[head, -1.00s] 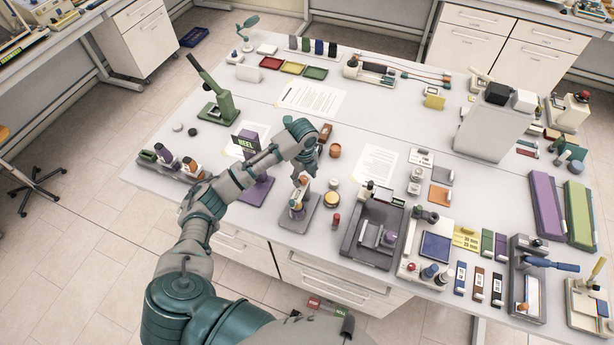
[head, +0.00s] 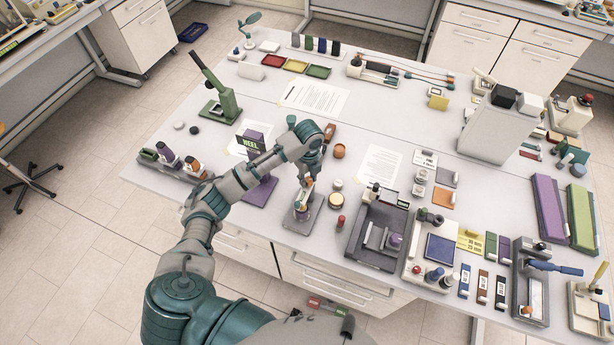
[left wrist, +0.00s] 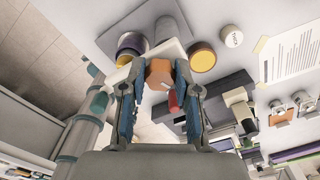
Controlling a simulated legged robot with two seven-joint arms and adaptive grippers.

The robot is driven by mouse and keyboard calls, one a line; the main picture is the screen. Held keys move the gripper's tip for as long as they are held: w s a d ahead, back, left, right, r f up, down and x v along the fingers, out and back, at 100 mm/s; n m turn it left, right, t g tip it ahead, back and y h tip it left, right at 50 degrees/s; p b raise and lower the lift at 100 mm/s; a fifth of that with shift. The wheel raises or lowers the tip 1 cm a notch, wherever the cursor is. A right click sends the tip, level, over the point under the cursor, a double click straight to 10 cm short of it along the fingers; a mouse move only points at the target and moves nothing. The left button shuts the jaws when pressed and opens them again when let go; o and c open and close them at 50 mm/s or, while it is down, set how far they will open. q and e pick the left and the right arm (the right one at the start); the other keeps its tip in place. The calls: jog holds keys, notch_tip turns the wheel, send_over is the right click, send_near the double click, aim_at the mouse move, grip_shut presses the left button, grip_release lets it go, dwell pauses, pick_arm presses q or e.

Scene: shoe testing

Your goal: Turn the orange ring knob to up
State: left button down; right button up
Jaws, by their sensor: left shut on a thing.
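The orange knob (left wrist: 158,72) shows in the left wrist view between the two blue fingers of my left gripper (left wrist: 158,85), which is shut on it. A small white pointer-like mark shows on the knob. In the head view my left gripper (head: 309,178) reaches down from above to the top of a small device on a grey base plate (head: 300,217) near the table's front edge. The fingers hide most of the knob there. The device's purple and yellow round part (left wrist: 132,45) shows beside the knob in the wrist view. My right gripper is not in view.
A purple stand with a HEEL sign (head: 256,190) is left of the device, close under my forearm. A yellow-topped jar (head: 335,201) and a red-capped piece (head: 341,222) are close on its right. A dark grey tray device (head: 373,260) lies further right.

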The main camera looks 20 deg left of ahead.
pick_arm(q)
jog(key=shift+d, duration=0.3)
